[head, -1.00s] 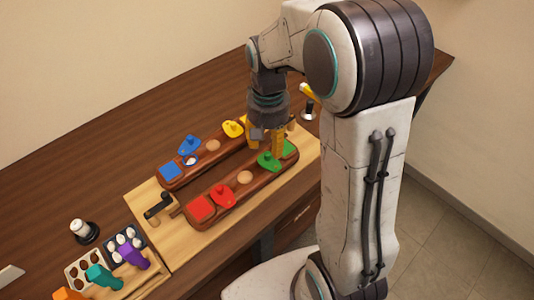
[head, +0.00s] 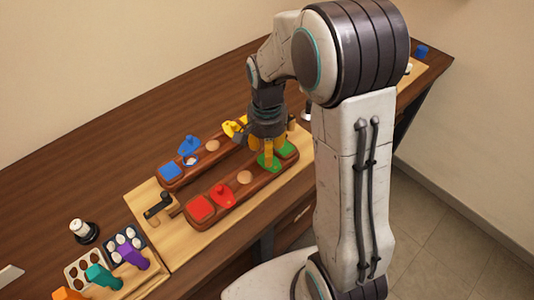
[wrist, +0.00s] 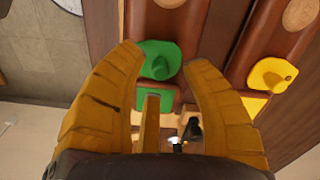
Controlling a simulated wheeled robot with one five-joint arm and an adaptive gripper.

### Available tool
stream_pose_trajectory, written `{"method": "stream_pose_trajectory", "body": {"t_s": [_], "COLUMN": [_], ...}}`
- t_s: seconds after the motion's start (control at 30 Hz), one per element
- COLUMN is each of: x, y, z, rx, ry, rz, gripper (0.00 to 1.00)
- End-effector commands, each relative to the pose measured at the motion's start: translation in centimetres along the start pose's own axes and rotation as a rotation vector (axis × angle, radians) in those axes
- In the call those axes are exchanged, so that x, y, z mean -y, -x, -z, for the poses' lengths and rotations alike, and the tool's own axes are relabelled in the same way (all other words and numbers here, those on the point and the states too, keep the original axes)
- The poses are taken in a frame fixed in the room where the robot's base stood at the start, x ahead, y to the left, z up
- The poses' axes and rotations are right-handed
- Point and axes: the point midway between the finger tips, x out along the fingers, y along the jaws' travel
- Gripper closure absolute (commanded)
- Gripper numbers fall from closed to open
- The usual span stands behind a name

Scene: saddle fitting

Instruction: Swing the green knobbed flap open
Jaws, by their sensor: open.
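The green knobbed flap (wrist: 160,60) lies between and just beyond my open fingertips in the wrist view. In the head view the green flap (head: 267,162) is partly hidden under my gripper (head: 268,150), on the near wooden bar. My gripper (wrist: 163,57) has its yellow fingers apart, one on each side of the flap's knob. I cannot tell whether they touch it. A green square pad (head: 285,149) sits on the bar to the right of the flap.
The near bar also carries a red flap (head: 222,195) and a red pad (head: 201,208). The far bar has a yellow flap (head: 232,128) and a blue flap (head: 189,146). A black-handled clamp (head: 158,206) stands at the left. Egg trays (head: 84,270) are front left.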

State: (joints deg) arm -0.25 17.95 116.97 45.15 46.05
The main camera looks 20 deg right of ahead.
Motion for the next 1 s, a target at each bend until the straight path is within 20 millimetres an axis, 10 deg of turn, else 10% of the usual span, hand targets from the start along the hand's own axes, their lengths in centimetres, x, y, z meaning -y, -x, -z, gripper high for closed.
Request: {"method": "stream_pose_trajectory", "body": {"t_s": [0.63,1.0], "x": [0.0,0.0], "y": [-2.2,-2.2], "z": [0.0,0.0], "rx": [-0.001,-0.001], "ry": [0.001,0.001], "rz": [0.001,0.001], "gripper": [0.56,0.89]}}
